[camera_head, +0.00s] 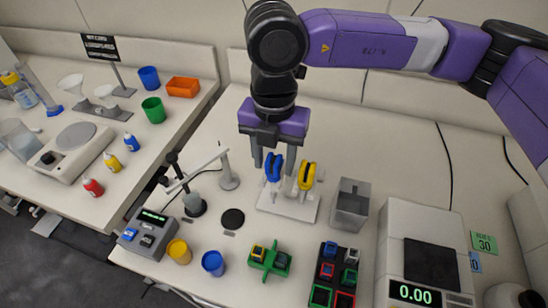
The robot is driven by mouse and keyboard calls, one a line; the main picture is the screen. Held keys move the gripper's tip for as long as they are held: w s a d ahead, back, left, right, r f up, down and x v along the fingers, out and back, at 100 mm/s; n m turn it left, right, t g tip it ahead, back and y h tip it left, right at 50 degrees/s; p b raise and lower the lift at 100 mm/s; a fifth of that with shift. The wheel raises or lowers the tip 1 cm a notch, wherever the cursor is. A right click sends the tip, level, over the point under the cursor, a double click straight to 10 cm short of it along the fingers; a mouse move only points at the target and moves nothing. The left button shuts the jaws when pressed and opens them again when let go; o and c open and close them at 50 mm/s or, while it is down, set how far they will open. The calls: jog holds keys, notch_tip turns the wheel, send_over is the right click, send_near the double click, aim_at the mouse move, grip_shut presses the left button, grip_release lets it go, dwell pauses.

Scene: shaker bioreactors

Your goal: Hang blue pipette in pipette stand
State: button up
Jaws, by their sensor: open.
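The blue pipette (273,171) is upright at the left side of the white pipette stand (290,207). It appears to hang there, though its contact with the stand's holder is too small to make out. A yellow pipette (306,178) is upright in the stand to its right. My gripper (273,162) points down from above at the blue pipette. Its fingers are apart, one to each side of the pipette's upper part, with visible gaps. The gripper body hides the space directly above the pipette.
A grey box (350,206) stands close right of the stand. A balance (425,250) reading 0.00 is further right. A thin metal stand (228,170) is to the left. Yellow (179,251) and blue (213,263) cups and a green rack (269,262) are in front.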

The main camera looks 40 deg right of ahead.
jog(key=shift+r, duration=0.1)
jog(key=shift+r+p, duration=1.2)
jog(key=shift+r, duration=2.2)
jog(key=shift+a, duration=0.1)
